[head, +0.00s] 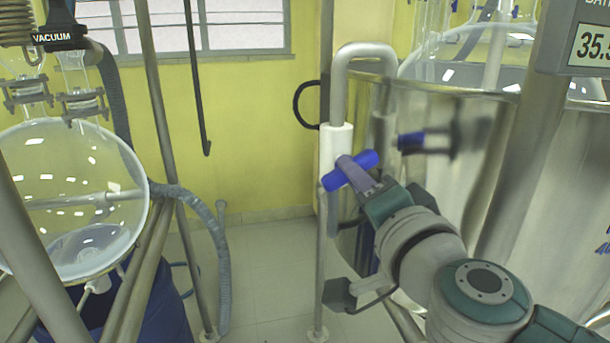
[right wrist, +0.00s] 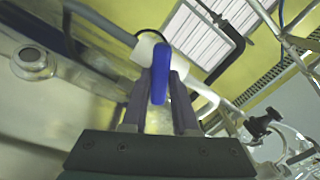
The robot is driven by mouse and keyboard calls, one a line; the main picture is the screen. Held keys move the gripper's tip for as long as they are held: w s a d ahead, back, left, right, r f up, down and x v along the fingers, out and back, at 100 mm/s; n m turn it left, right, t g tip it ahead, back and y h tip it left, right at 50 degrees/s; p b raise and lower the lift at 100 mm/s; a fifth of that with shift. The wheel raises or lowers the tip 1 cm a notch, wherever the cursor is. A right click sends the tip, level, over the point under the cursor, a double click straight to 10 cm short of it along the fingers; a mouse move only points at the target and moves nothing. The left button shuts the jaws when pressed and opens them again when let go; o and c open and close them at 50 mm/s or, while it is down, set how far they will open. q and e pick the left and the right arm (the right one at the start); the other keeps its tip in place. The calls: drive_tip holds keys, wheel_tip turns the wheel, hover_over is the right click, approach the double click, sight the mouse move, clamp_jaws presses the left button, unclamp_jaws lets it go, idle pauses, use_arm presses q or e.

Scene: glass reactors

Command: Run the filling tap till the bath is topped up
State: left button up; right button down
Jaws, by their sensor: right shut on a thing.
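The filling tap has a white body (head: 336,146) on an upright metal pipe at the left side of the bath. Its blue handle (head: 339,179) is tilted, its right end higher. The tap's bent spout (head: 362,49) arches over the rim of the shiny steel bath (head: 480,120). The spout's outlet and any flow are hard to make out. My right gripper (head: 358,172) is shut on the blue handle, which also shows between its fingers in the right wrist view (right wrist: 159,70). My left gripper is out of view.
A display box (head: 590,45) reading about 35 stands at upper right. A round glass flask (head: 72,195) in a metal frame is on the left, with a grey hose (head: 222,265). Free floor (head: 265,270) lies between flask and bath.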

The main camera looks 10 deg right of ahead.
drive_tip(key=shift+m, duration=2.8)
drive_tip(key=c, duration=0.7)
unclamp_jaws()
